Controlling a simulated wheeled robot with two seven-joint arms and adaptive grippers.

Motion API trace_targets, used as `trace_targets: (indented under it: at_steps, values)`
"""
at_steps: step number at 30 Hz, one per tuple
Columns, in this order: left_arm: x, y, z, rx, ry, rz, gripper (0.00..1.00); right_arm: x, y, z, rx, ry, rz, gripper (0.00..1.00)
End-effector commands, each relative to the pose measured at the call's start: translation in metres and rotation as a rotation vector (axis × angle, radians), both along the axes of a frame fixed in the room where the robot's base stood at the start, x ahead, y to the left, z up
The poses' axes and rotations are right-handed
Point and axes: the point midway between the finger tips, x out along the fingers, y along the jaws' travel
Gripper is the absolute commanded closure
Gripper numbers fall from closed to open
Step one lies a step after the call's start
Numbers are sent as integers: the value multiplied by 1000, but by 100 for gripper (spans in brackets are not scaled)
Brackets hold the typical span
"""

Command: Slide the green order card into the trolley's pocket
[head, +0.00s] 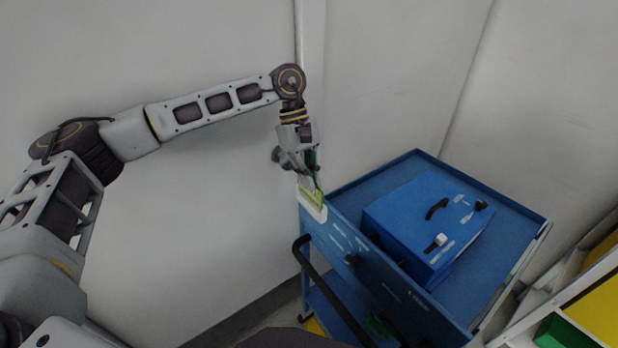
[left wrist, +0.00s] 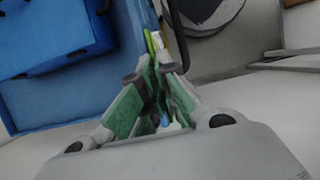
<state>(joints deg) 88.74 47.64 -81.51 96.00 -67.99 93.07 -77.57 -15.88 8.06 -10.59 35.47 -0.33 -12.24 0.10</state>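The green order card (head: 313,194) is a thin yellow-green sheet at the near left corner of the blue trolley (head: 345,232). It stands upright at the white pocket (head: 314,211), its lower part seeming to lie at or inside the pocket mouth. How deep it sits I cannot tell. My left gripper (head: 316,180) is directly above the pocket, pointing down, its fingers closed on the card's upper part. In the left wrist view the green-padded fingers (left wrist: 153,72) converge on the card (left wrist: 149,42), seen nearly edge-on. My right gripper is not in view.
A blue box (head: 420,222) with a black handle stands on the trolley top. A black push handle (head: 318,280) juts from the trolley's near side. Pale walls close in behind. A shelf with green and yellow bins (head: 560,332) is at lower right.

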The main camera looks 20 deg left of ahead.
Motion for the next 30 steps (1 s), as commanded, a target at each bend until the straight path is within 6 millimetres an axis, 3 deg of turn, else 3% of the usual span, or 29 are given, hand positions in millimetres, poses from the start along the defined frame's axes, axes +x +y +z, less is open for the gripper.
trace_targets:
  at_steps: [30]
  values:
    - [0, 0, -13, -1, 1, 0, 100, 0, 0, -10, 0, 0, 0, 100]
